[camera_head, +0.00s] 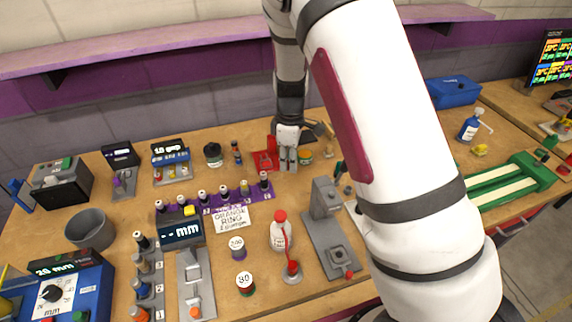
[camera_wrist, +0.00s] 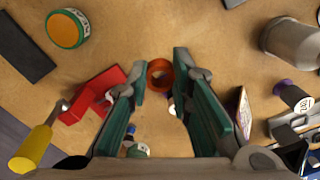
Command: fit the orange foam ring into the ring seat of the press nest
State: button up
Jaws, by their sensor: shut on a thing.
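The orange ring (camera_wrist: 160,73) is between the fingertips of my gripper (camera_wrist: 160,78) in the wrist view, with its round opening facing the camera. My gripper is shut on it. In the head view my gripper (camera_head: 287,164) points down over the back middle of the table, and the ring cannot be made out there. A grey press-like fixture (camera_head: 326,205) stands at the front middle, right of the white bottle. Its base plate (camera_head: 318,246) has a dark square piece with a round recess, which looks like the nest. My gripper is well behind it, apart from it.
A red holder (camera_wrist: 92,97) and a green tin with an orange top (camera_wrist: 67,30) lie close to my gripper. A white bottle with a red cap (camera_head: 280,236) stands left of the fixture. A purple rack (camera_head: 215,203) holds several pegs. Bare table lies between gripper and fixture.

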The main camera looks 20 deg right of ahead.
jog(key=m, duration=0.4)
jog(key=r+m, duration=0.1)
jog(key=m, duration=0.7)
jog(key=shift+s+a+r, duration=0.15)
jog(key=shift+a, duration=0.05)
